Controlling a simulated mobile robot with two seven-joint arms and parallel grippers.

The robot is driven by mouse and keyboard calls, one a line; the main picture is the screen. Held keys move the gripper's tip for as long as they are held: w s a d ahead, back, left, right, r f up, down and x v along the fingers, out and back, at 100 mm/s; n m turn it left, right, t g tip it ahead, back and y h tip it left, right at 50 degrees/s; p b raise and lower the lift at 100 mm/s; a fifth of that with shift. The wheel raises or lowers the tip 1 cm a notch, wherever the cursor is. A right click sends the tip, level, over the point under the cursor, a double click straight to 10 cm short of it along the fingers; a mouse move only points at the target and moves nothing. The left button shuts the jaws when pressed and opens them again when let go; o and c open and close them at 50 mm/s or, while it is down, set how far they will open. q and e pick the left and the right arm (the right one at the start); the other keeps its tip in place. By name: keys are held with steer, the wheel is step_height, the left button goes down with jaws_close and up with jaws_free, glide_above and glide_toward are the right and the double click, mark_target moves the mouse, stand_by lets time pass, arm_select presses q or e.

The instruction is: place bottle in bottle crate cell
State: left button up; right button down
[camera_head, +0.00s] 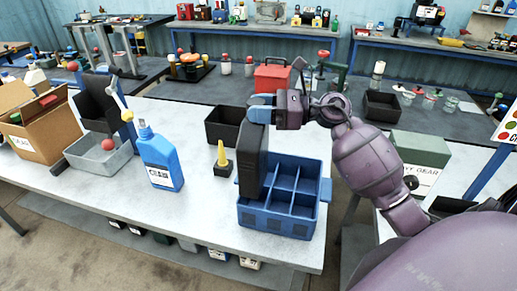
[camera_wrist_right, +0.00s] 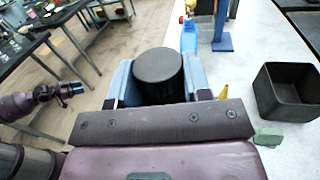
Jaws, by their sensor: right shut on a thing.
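My right gripper (camera_head: 262,108) is shut on a black bottle (camera_head: 250,160), gripping it near its top. The bottle hangs upright over the left side of the blue bottle crate (camera_head: 277,223); I cannot tell whether its base is inside a cell. The visible cells to its right look empty, and the bottle hides part of the left ones. In the right wrist view, the round bottle top (camera_wrist_right: 158,68) sits between the blue fingers and the crate is hidden. My left gripper (camera_wrist_right: 75,88) shows small at the left, clear of the table; its jaws are unclear.
A blue labelled jug (camera_head: 160,162) and a yellow funnel-like piece on a black block (camera_head: 223,166) stand left of the crate. A black open bin (camera_head: 223,124) is behind. A grey tray (camera_head: 103,158) and cardboard box (camera_head: 45,130) are farther left. White tabletop lies clear in front of the jug.

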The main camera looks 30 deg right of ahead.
mark_target(267, 149)
step_height(267, 149, down, 7)
steer(key=shift+r, duration=0.1)
steer(key=shift+f, duration=2.15)
steer(key=shift+f, duration=0.25)
steer(key=c, duration=0.6)
jaws_free()
steer(key=shift+o, duration=0.2)
